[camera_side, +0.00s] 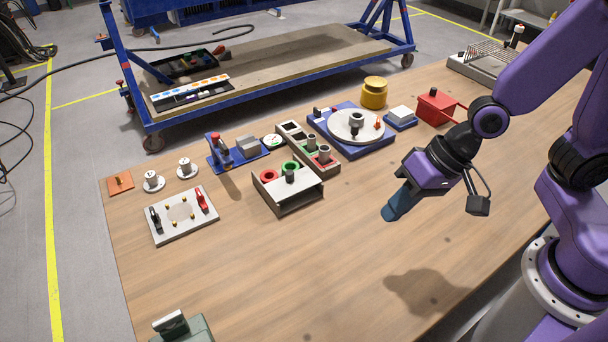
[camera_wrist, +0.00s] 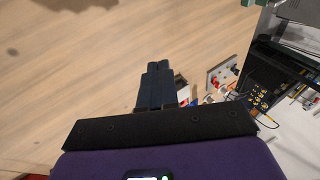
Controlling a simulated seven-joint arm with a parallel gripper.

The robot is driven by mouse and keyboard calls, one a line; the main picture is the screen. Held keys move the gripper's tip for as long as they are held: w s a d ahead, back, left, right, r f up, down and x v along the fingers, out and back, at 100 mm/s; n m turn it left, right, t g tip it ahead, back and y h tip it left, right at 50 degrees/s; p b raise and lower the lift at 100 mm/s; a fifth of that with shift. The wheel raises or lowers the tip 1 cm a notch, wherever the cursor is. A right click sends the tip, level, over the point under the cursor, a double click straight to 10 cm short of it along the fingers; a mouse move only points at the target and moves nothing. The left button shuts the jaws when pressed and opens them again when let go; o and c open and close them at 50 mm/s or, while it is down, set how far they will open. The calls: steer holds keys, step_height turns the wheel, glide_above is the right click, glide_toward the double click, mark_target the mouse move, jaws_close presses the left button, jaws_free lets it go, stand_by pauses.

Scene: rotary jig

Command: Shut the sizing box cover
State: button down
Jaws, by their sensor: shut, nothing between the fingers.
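I cannot make out a separate cover for sure. My gripper (camera_side: 391,214) is to the right of this box, apart from it and above bare table, pointing down and left. In the wrist view its dark fingers (camera_wrist: 158,68) are together with nothing between them. The box is not clearly visible in the wrist view.
Behind the box are a slotted block (camera_side: 292,130), a blue turntable base (camera_side: 345,148), a yellow pot (camera_side: 374,93) and a red box (camera_side: 434,107). A clamp plate (camera_side: 182,232) lies to its left. A green fixture (camera_side: 190,332) is at the front edge. The table's near middle is clear.

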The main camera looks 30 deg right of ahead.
steer(key=w+a+f+m+t, duration=0.1)
steer(key=w+f+m+t, duration=0.1)
steer(key=w+m, duration=0.4)
steer(key=m+t+h, duration=0.2)
steer(key=m+t, duration=0.2)
steer(key=m, duration=0.2)
glide_toward(294, 179)
step_height(294, 179, down, 4)
steer(key=shift+d, duration=0.1)
steer(key=shift+w+a, duration=0.25)
steer(key=shift+w, duration=0.3)
steer(key=shift+w+a, duration=0.2)
steer(key=shift+w, duration=0.3)
steer(key=shift+w+a, duration=0.4)
steer(key=shift+w, duration=0.45)
steer(key=w, duration=0.7)
steer(key=shift+d, duration=0.1)
